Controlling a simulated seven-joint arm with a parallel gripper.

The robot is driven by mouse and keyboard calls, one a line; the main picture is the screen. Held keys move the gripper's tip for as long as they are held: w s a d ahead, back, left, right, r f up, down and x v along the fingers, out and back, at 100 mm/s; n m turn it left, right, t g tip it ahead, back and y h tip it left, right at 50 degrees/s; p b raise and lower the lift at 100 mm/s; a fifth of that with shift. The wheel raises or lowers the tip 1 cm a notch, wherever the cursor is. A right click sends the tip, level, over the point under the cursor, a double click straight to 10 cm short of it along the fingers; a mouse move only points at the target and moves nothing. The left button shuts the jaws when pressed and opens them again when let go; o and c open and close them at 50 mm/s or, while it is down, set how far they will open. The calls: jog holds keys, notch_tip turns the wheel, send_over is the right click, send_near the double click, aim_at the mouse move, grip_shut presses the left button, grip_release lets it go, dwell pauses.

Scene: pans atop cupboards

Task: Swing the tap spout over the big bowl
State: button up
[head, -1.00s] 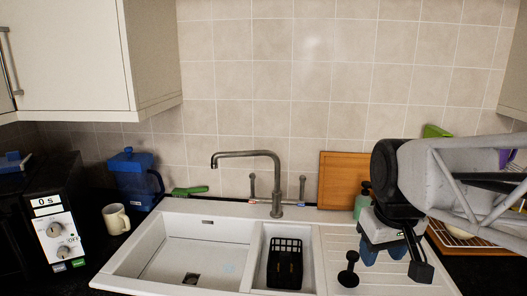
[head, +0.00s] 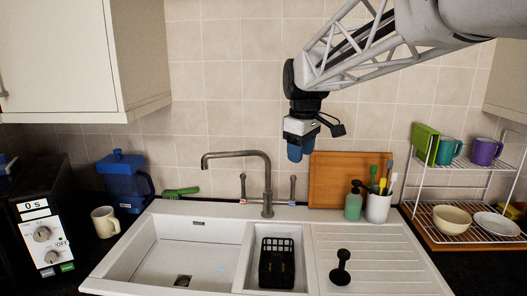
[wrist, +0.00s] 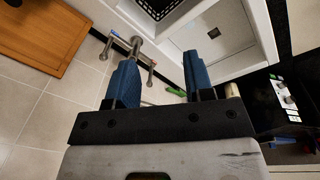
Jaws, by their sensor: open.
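The metal tap (head: 267,180) stands behind the sink, its spout (head: 235,154) pointing left so that the tip shows above the back of the big bowl (head: 190,248). In the wrist view part of the tap (wrist: 136,45) shows near the left finger; I cannot make out the whole spout there. My gripper (head: 297,150) hangs to the right of the tap, with its blue fingers pointing down, higher than the tap handles. In the wrist view my gripper (wrist: 161,74) is open, with its fingers apart and nothing held between them.
A black basket (head: 276,263) sits in the small bowl. A wooden board (head: 335,180), a soap bottle (head: 353,204) and a brush pot (head: 378,208) stand right of the tap. A dish rack (head: 470,225) is further right, a green brush (head: 181,192) left.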

jog(key=w+a+n, duration=0.5)
jog(key=w+a, duration=0.6)
jog(key=w, duration=0.2)
jog(key=n+g, duration=0.1)
jog(key=n, duration=0.4)
send_over(228, 152)
jog(key=shift+w+d+f, duration=0.1)
jog(key=shift+w+f, duration=0.1)
jog(key=shift+f, duration=0.55)
jog(key=shift+f, duration=0.15)
jog(key=shift+f, duration=3.8)
jog(key=shift+c, duration=0.2)
grip_shut()
